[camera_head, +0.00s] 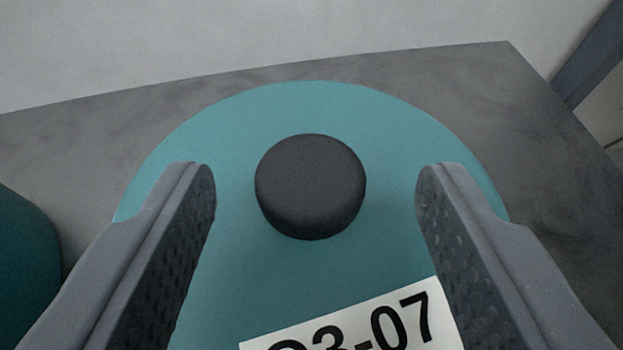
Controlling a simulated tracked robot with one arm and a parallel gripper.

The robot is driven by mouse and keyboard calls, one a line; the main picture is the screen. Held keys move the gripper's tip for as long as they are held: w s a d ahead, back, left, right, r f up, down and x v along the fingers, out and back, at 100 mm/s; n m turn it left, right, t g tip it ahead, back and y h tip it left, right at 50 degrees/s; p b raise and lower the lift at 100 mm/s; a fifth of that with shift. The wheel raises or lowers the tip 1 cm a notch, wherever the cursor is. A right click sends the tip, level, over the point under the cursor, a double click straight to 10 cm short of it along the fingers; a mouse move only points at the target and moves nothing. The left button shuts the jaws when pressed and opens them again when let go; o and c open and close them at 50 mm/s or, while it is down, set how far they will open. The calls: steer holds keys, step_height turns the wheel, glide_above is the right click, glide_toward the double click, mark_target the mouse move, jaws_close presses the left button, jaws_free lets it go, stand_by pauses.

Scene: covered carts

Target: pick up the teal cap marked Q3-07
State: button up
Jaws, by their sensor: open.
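The teal cap (240,130) lies below my gripper on a grey surface. It is round, with a short dark knob (310,185) standing up from its top. A white label (350,330) on its near part reads Q3-07, cut off by the bottom edge of the picture. My gripper (315,185) is open, its two grey fingers on the left and right of the knob with a clear gap on both sides. Nothing is between the fingers but the view of the knob and cap. I cannot tell how high the fingertips are above the cap.
The grey surface (540,150) ends at a far edge and a right edge close to the cap. A dark teal rounded object (25,265) stands at the left, partly out of view. A pale wall or floor lies beyond, with a dark bar (597,50) at the upper right.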

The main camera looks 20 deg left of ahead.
mark_target(313, 209)
steer(key=x, duration=0.3)
steer(key=shift+w+f+b, duration=0.1)
steer(key=shift+b, duration=0.25)
steer(key=shift+c, duration=0.3)
steer(key=shift+a, duration=0.1)
steer(key=c, duration=1.1)
steer(key=shift+o, duration=0.2)
